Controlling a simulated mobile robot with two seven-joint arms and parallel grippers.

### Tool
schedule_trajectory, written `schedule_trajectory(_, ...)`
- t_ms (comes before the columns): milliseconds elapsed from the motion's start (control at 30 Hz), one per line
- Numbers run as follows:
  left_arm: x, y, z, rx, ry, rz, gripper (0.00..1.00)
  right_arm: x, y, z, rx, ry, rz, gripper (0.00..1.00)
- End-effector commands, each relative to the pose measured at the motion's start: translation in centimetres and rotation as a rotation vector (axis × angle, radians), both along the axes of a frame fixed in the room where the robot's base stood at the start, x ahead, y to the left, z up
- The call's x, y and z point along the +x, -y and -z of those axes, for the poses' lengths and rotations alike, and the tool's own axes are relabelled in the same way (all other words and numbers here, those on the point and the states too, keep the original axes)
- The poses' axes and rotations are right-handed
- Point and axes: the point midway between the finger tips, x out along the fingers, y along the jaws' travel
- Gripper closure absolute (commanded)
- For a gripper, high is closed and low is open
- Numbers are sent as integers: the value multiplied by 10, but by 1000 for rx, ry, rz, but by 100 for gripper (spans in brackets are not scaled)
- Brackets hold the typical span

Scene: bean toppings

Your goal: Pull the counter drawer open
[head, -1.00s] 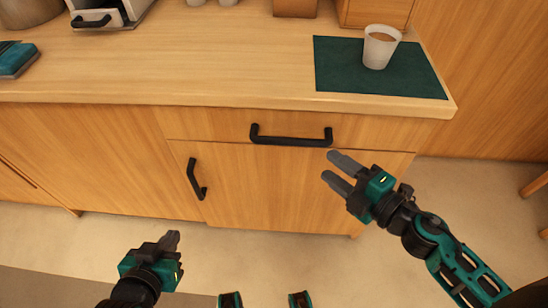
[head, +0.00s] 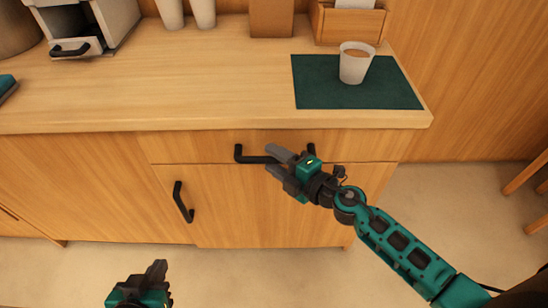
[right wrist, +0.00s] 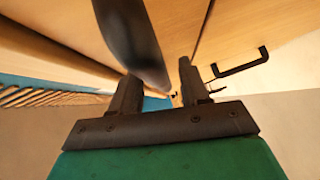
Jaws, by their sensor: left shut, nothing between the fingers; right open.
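The counter drawer (head: 200,148) is a wide wooden front just under the counter top, and it looks flush and closed. Its black bar handle (head: 253,158) is partly hidden behind my right gripper. My right gripper (head: 273,161) is at the middle of the handle, with its fingers apart. In the right wrist view the dark handle (right wrist: 130,40) looms large and runs down towards the space between the open fingers (right wrist: 158,85). I cannot tell whether they touch it. My left gripper (head: 159,270) is shut and empty, low in front of the cabinet.
A cupboard door handle (head: 182,202) sits below the drawer to the left; it also shows in the right wrist view (right wrist: 240,63). A cup (head: 355,65) stands on a green mat (head: 320,92) on the counter. The floor in front is clear.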

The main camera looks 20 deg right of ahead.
Motion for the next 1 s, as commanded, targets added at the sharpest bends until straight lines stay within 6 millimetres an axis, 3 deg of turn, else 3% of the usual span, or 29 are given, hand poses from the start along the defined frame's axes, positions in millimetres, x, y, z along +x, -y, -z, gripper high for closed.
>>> schedule_trajectory(367, 3, -2, -2, 7, 8, 3, 100, 6, -4, 1, 0, 0, -1, 55)
schedule_trajectory(833, 6, -2, -5, 8, 17, 5, 100, 6, -4, 1, 0, -1, -1, 98)
schedule_trajectory(1000, 6, -2, -5, 8, 17, 5, 100, 6, -4, 1, 0, -1, -1, 100)
